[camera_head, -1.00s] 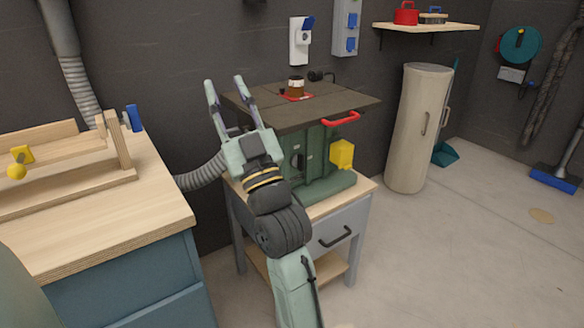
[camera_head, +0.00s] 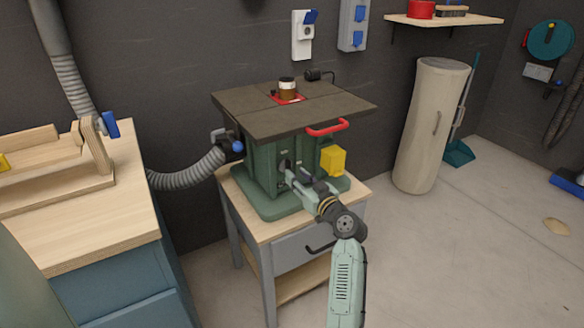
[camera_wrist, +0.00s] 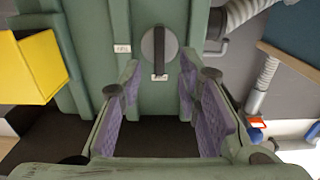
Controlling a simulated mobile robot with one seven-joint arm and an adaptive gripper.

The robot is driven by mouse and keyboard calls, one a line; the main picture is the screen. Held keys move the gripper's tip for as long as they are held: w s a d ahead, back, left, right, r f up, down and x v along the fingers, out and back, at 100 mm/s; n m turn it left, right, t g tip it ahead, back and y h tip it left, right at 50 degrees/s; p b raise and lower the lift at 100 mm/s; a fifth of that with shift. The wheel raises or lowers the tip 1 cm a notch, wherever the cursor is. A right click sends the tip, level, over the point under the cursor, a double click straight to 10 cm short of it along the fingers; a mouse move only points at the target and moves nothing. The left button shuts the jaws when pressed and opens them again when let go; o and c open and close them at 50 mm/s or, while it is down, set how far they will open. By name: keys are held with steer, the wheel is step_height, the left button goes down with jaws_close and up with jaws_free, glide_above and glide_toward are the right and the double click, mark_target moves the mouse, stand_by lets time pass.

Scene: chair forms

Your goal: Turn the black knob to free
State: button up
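The black knob (camera_wrist: 160,58) is a dark upright bar on a round grey plate, on the green body of the router table (camera_head: 262,165). In the wrist view its bar points down to a small white label (camera_wrist: 159,77); another label (camera_wrist: 122,48) is to its left. The lettering is too small to read surely. My gripper (camera_wrist: 159,70) is open, its purple-padded fingers on either side of the knob, with gaps between them and the bar. In the head view my gripper (camera_head: 289,174) is at the front of the green body and largely hides the knob.
A yellow box (camera_head: 333,160) juts from the body beside my gripper. The dark tabletop (camera_head: 335,108) with a red handle (camera_head: 327,127) overhangs above. A grey hose (camera_head: 188,179) joins at the left.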

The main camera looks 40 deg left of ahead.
mark_target(290, 169)
steer(key=shift+p+x, duration=0.3)
steer(key=shift+x, duration=1.7)
steer(key=shift+c, duration=0.3)
jaws_close()
